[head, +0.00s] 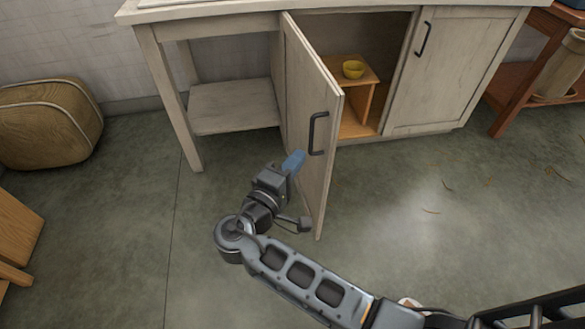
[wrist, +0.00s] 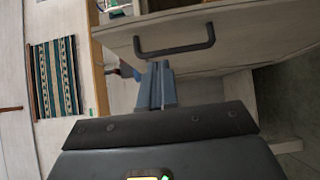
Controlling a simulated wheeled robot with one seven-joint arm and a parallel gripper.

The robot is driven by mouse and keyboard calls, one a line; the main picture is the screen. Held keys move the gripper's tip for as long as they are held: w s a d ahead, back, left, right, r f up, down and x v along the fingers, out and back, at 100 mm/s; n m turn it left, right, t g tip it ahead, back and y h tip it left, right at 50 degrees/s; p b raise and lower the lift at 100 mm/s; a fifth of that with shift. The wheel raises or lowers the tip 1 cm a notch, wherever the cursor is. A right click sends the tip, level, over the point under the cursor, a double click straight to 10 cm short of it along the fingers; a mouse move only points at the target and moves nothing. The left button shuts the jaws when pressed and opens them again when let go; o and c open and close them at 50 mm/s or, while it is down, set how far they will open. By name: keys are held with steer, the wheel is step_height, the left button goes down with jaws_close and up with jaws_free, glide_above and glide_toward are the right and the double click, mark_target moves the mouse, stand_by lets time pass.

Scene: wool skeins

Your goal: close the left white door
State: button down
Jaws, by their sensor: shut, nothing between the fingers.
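The left white door (head: 308,100) of the cabinet stands open, swung out toward me from its left side. Its dark bar handle (head: 317,133) is on the outer face. My gripper (head: 293,162) has blue fingers that are shut and empty. It is low on the outer-face side of the door, left of and below the handle. In the wrist view the fingers (wrist: 155,86) point toward the door (wrist: 240,35), just beneath the handle (wrist: 175,48) in the picture. I cannot tell whether they touch the door.
The right door (head: 450,70) is shut. A tan pouf (head: 45,122) is at far left. A striped cloth (wrist: 55,78) shows in the wrist view. The floor around the door is mostly clear.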

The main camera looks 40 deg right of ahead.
mark_target(333, 132)
steer(key=d, duration=0.8)
steer(key=shift+d, duration=0.2)
steer(key=shift+s+d, duration=0.2)
steer(key=shift+d, duration=0.25)
